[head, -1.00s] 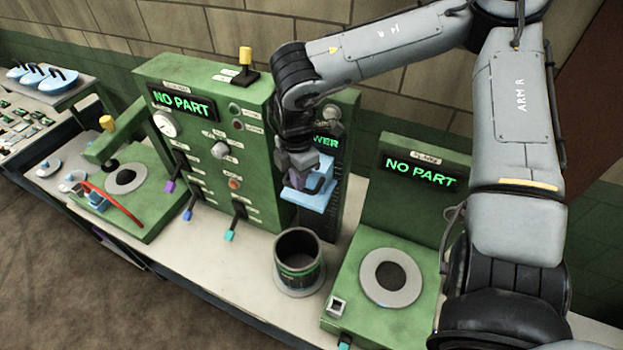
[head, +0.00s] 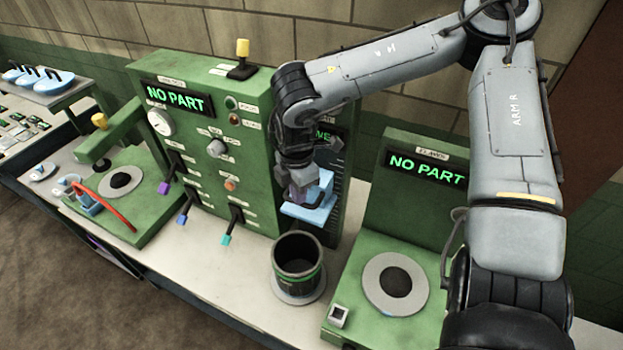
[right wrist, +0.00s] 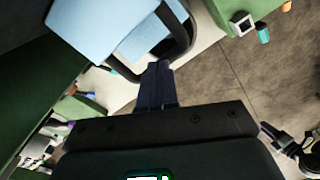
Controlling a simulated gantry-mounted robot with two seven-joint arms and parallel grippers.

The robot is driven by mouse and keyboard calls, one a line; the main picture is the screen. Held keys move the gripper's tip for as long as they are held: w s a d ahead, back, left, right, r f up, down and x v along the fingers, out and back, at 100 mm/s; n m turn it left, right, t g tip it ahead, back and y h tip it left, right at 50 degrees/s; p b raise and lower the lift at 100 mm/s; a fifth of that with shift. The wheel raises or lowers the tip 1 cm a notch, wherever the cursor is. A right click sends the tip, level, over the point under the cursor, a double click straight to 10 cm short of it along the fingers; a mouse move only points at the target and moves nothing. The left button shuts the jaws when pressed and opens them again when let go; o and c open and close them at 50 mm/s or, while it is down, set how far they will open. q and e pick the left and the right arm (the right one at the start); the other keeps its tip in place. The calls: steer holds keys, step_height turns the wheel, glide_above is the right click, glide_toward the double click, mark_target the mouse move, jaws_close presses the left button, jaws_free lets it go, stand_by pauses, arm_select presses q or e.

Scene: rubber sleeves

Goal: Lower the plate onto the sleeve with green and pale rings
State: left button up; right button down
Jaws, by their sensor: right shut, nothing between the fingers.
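A dark sleeve (head: 298,274) with green and pale ring marks stands upright, open end up, just below and in front of the plate. The plate is clear of its rim.
The sleeve stands on a pale round base (head: 297,296). A green station (head: 395,335) with a grey disc is to the right. A green panel (head: 215,140) with several levers is to the left. The bench front between them is mostly clear.

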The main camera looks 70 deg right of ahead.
mark_target(308, 196)
steer(key=shift+f+b, duration=1.45)
steer(key=shift+f, duration=0.5)
step_height(308, 196, down, 7)
steer(key=b, duration=0.6)
steer(key=shift+r+p, duration=2.8)
steer(key=shift+r, duration=1.1)
